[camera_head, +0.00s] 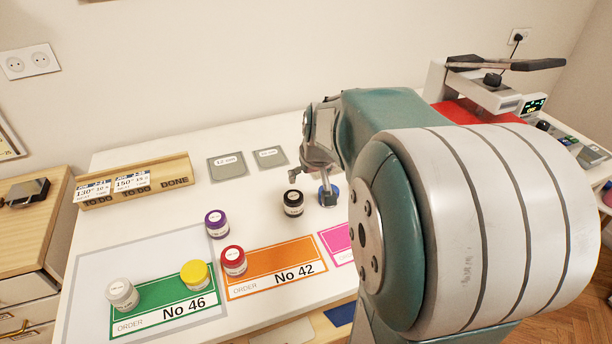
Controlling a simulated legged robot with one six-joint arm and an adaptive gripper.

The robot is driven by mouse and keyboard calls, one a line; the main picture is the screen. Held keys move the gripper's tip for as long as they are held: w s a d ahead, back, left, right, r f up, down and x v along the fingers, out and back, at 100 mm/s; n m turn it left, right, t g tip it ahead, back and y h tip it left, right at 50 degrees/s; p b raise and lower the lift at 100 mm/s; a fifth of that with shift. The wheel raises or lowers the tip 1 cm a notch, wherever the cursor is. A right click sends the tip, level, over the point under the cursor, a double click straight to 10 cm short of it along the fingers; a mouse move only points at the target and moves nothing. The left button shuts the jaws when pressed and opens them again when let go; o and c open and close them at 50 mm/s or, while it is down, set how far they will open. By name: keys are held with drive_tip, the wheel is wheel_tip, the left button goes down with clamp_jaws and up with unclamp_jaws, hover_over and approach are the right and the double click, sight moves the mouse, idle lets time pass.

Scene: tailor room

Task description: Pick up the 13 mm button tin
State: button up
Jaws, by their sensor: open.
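Several small round tins with pale lid labels stand on the white table. They are a black tin (293,209), a purple tin (217,230), a red tin (235,268), a yellow tin (194,281) and a white tin (123,299). A blue round thing (337,195), apparently another tin, is partly hidden behind a finger of my gripper. The lid print is too small to read, so I cannot tell which is the 13 mm tin. My gripper (309,177) is open and points down, just behind and above the black tin and beside the blue one.
The green No 46 card (150,325) and orange No 42 card (250,285) lie at the front, with a pink card (338,240) partly hidden by my arm. Two grey labelled pads (227,174) and a wooden card rack (150,187) are behind. A press machine (480,88) stands right.

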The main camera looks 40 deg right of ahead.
drive_tip(key=shift+m+g, duration=0.3)
drive_tip(key=shift+m, duration=0.3)
drive_tip(key=d+f, duration=0.2)
drive_tip(key=f, duration=0.1)
drive_tip(key=w+d+f, duration=0.1)
drive_tip(key=d+f, duration=0.2)
drive_tip(key=w+d+f, duration=0.1)
drive_tip(key=d+f, duration=0.2)
drive_tip(key=shift+w+d, duration=0.2)
drive_tip(key=shift+w, duration=0.05)
drive_tip(key=x, duration=0.5)
drive_tip(key=shift+s+f, duration=0.2)
drive_tip(key=shift+f, duration=0.15)
drive_tip(key=c, duration=1)
